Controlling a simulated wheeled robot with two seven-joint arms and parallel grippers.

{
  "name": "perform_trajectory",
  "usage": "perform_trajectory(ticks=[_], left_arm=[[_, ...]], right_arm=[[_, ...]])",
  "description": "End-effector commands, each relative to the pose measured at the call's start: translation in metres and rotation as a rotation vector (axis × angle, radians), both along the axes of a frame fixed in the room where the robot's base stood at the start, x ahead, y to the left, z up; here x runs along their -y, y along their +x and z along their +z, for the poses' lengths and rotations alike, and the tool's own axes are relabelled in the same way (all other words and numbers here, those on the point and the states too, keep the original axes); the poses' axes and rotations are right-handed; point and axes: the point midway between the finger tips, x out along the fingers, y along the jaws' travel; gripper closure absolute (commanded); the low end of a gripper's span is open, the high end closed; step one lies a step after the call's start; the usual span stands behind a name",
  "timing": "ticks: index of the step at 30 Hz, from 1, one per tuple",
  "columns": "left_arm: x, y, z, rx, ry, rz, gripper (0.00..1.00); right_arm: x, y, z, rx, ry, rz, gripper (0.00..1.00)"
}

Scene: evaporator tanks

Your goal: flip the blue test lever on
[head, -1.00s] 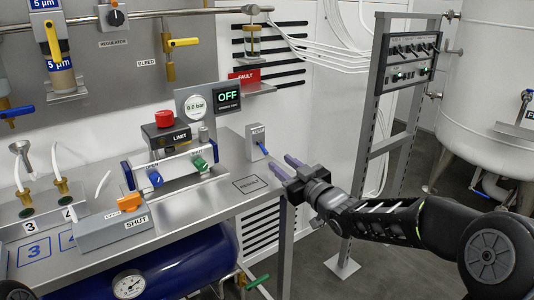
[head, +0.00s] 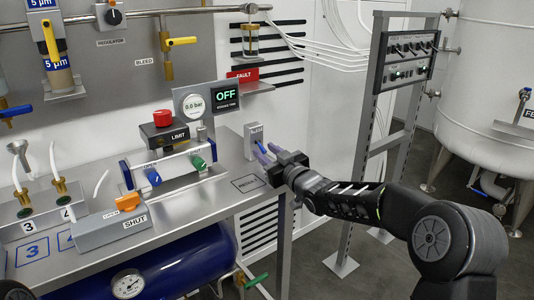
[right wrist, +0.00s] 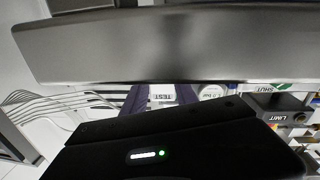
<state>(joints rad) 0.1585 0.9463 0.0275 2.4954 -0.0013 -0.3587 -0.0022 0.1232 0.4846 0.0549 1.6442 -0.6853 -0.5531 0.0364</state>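The grey test box (head: 253,133) stands at the right rear of the metal bench in the head view. Its blue lever (head: 258,147) juts from the front and slopes down, partly hidden by my gripper. My right gripper (head: 267,153) is at the lever, its two purple-grey fingers apart around or just beside it. I cannot tell whether they touch it. In the right wrist view the white TEST label (right wrist: 162,97) shows between the spread fingers; the lever is not clear there.
A display (head: 227,97) reads OFF beside a 0.0 bar gauge (head: 194,105). Left of the box are a cylinder with blue and green knobs (head: 153,176) and a red button (head: 163,118). A switch rack (head: 406,60) stands right. The bench's right edge lies beneath my gripper.

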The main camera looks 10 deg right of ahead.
Motion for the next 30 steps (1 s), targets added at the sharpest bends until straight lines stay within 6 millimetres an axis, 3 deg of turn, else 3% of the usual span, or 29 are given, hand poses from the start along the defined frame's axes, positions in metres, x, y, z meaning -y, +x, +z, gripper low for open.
perform_trajectory(ticks=[2,14,30], left_arm=[[0.0000,0.0000,0.0000,0.000,0.000,0.000,0.64],[0.0000,0.0000,0.0000,0.000,0.000,0.000,0.64],[0.0000,0.0000,0.0031,0.000,0.000,0.000,0.64]], right_arm=[[0.0001,-0.0002,-0.0001,0.000,0.000,0.000,0.66],[0.0002,-0.0003,-0.0002,0.000,0.000,0.000,0.99],[0.0002,-0.0005,0.0012,-0.005,-0.002,0.000,1.00]])
